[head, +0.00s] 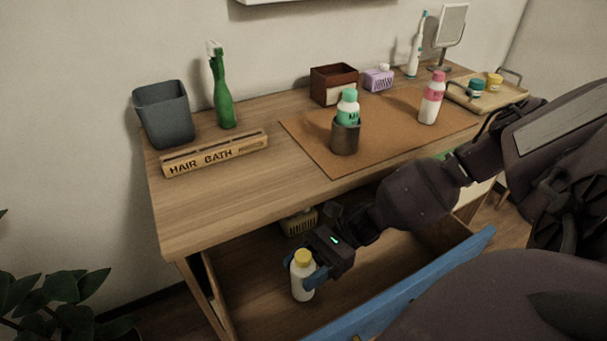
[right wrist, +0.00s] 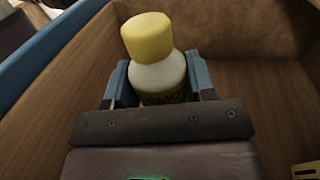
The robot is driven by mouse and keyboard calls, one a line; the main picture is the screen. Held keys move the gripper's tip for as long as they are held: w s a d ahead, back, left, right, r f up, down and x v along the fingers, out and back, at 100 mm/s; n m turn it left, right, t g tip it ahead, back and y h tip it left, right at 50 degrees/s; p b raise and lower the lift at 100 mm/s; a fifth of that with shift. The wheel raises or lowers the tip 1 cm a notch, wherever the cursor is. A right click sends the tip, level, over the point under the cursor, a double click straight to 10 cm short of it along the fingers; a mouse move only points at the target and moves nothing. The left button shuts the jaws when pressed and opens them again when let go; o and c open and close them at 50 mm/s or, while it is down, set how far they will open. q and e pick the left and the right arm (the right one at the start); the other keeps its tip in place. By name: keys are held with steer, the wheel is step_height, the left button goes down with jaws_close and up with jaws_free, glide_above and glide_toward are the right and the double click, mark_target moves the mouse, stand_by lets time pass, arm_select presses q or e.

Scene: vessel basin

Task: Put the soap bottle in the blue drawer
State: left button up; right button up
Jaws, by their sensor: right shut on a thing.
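The soap bottle (head: 302,283) is white with a yellow cap and stands roughly upright in the head view, inside the open blue drawer (head: 408,288). My right gripper (head: 305,277) is shut on the bottle's body, with a blue finger on each side. In the right wrist view the bottle (right wrist: 158,72) sits between the two fingers (right wrist: 160,85), with drawer walls around it. Whether its base touches the drawer floor cannot be told. My left gripper is not in view.
The wooden table (head: 215,205) stands above the drawer. On it are a grey bin (head: 164,115), a green spray bottle (head: 222,95), a HAIR BATH block (head: 215,154) and a brown mat (head: 300,140) with bottles. A beige object (head: 299,222) lies deeper in the drawer. A plant (head: 60,290) is at lower left.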

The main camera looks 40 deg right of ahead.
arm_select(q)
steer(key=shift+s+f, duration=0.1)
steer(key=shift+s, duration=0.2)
arm_select(e)
steer(key=shift+f, duration=0.2)
steer(key=o, duration=1)
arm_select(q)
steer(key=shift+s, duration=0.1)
arm_select(e)
steer(key=shift+r, duration=0.7)
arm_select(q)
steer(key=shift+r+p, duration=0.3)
arm_select(e)
steer(key=d, duration=0.7)
steer(key=shift+s+d, duration=0.2)
steer(key=shift+d, duration=0.05)
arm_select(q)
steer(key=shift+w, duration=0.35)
arm_select(e)
steer(key=shift+f, duration=0.1)
